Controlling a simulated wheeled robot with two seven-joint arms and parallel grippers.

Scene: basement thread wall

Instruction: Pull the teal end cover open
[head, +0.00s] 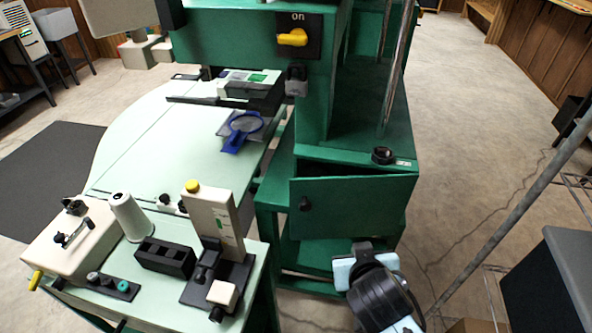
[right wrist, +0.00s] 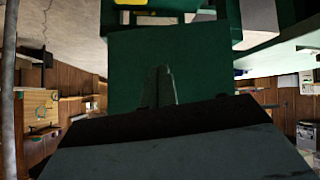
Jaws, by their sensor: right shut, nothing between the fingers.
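The teal end cover (head: 360,205) is a dark green panel with a black knob (head: 305,203) near its left edge. It hangs at the end of the green machine, with a dark gap along its top, so it looks slightly ajar. My right gripper (head: 362,246) is just below and in front of the cover's lower edge. In the right wrist view the cover (right wrist: 205,65) fills the middle, and the shut fingers (right wrist: 160,88) point at it with nothing between them. Whether the fingertips touch the cover cannot be told. My left gripper is not in view.
A pale green table (head: 150,260) at lower left carries a thread cone (head: 130,215) and small devices. A black ring (head: 383,155) sits on the ledge above the cover. A grey pole (head: 510,215) and dark box (head: 555,275) stand at right.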

